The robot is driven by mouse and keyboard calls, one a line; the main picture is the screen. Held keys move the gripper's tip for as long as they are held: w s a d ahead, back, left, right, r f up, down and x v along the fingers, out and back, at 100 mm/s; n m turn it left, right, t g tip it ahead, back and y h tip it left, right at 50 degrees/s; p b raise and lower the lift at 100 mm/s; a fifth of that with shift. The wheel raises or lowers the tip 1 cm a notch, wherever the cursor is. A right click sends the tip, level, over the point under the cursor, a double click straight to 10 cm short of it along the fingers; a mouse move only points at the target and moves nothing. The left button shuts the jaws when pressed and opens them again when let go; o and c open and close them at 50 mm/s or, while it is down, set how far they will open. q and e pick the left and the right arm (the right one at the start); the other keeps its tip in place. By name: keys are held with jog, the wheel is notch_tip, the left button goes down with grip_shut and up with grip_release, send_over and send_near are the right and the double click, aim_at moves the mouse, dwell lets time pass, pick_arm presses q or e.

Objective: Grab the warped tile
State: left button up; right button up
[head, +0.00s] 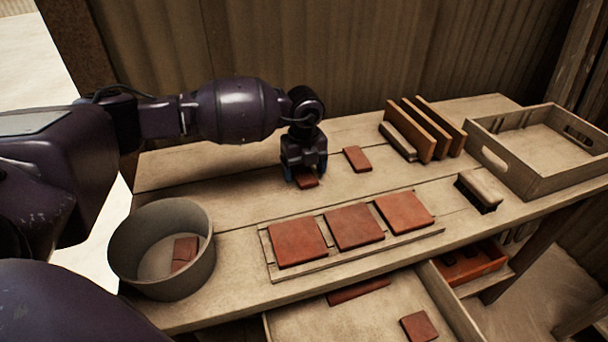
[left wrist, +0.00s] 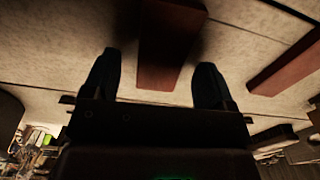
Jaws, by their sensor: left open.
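My left gripper (head: 304,172) points down at the back of the workbench. It is open above and around a small reddish tile (head: 307,182), partly hidden by the fingers. In the left wrist view this tile (left wrist: 170,45) lies between the two fingertips (left wrist: 155,82). Another small tile (head: 357,159) lies just to the right of the gripper; it also shows in the left wrist view (left wrist: 290,66). Three larger square tiles (head: 354,226) lie in a row on a board (head: 345,248). I cannot tell from these frames which tile is warped. My right gripper is not in view.
A round grey bin (head: 130,258) with tile pieces (head: 185,252) stands at front left. Upright tiles in a rack (head: 400,142), a brush (head: 480,189) and a wooden tray (head: 560,187) are at the right. An open drawer (head: 375,318) with tiles juts out in front.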

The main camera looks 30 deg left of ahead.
pick_arm(q)
jog(key=shift+f, duration=0.6)
jog(key=shift+r, duration=0.1)
jog(key=shift+c, duration=0.3)
jog(key=c, duration=1)
